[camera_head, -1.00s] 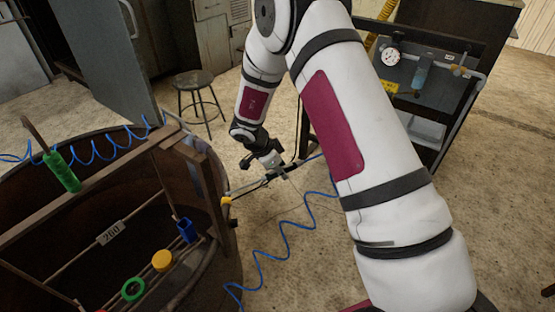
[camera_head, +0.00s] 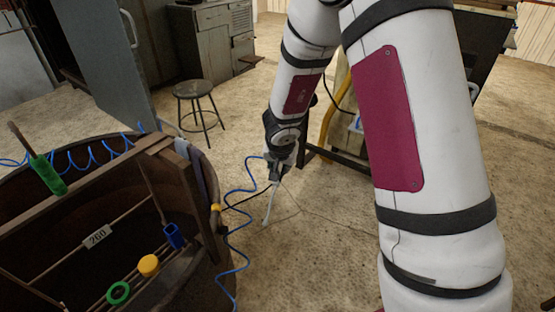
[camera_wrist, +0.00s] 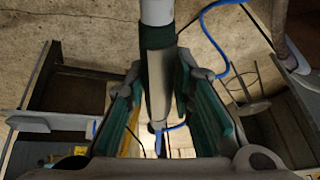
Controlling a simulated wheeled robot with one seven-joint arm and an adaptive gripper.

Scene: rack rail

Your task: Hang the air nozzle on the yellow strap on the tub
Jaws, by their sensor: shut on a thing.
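The air nozzle (camera_head: 268,207) hangs from my gripper (camera_head: 277,172), with its thin pale tube pointing down above the floor. In the wrist view my gripper (camera_wrist: 165,75) has its green-padded fingers on both sides of the nozzle's pale body (camera_wrist: 158,85); a dark collar and grey tube extend toward the top. A blue hose (camera_head: 232,232) trails from the gripper toward the tub. The yellow strap (camera_head: 215,208) shows as a small yellow patch on the outer right side of the rusty brown tub (camera_head: 208,270). The nozzle is right of the strap and apart from it.
A wooden frame on the tub carries a green-handled tool (camera_head: 47,175). A blue holder (camera_head: 174,236), yellow piece (camera_head: 149,265) and green ring (camera_head: 118,293) are inside. A stool (camera_head: 194,90) stands behind. Floor between tub and gripper is clear except for hose.

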